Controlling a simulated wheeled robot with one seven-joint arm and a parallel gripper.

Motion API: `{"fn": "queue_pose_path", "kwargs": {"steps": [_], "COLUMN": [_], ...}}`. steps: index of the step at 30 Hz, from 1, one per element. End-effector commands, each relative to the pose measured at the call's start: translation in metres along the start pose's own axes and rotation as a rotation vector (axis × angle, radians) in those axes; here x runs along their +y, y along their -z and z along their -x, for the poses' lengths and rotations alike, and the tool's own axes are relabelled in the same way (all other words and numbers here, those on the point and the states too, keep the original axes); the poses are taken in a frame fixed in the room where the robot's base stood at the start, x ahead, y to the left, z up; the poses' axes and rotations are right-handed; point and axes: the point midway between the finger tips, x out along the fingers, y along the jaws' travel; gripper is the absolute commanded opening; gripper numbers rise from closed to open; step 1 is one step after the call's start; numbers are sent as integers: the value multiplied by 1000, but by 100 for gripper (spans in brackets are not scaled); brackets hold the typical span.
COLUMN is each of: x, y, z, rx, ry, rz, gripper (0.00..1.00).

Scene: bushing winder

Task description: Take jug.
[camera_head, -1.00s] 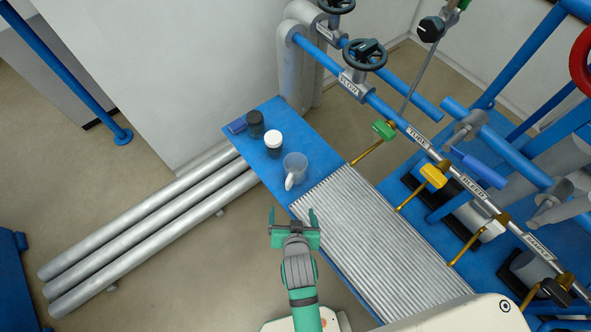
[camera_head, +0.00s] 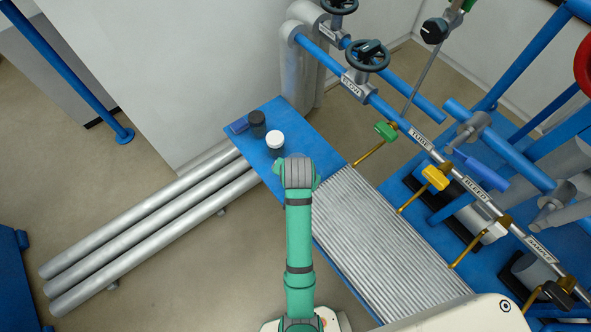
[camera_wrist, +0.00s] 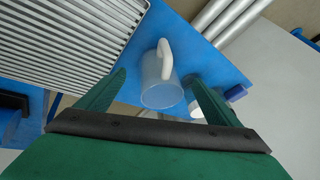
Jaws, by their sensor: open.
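The jug (camera_wrist: 160,88) is a clear, see-through vessel with a white handle. In the wrist view it stands on the blue table between and beyond the fingers of my gripper (camera_wrist: 156,82), which are open, with no contact that I can see. In the head view my gripper (camera_head: 298,172) is over the table, and my wrist hides nearly all of the jug.
A white-lidded jar (camera_head: 275,142), a black jar (camera_head: 257,122) and a small blue box (camera_head: 238,126) stand behind on the blue table (camera_head: 282,112). A ribbed grey surface (camera_head: 385,240) lies to the right. Valve pipes (camera_head: 420,140) run along the right.

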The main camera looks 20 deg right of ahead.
Motion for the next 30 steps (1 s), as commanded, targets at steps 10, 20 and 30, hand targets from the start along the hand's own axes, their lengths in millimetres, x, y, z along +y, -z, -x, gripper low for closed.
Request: {"fn": "queue_pose_path", "kwargs": {"steps": [10,20,30], "x": [-1,-1,0], "y": [-2,-7,-6], "z": [-30,-71,-77], "rx": [0,-1,1], "ry": [1,2,3], "rz": [3,6,5], "gripper": [86,86,81]}}
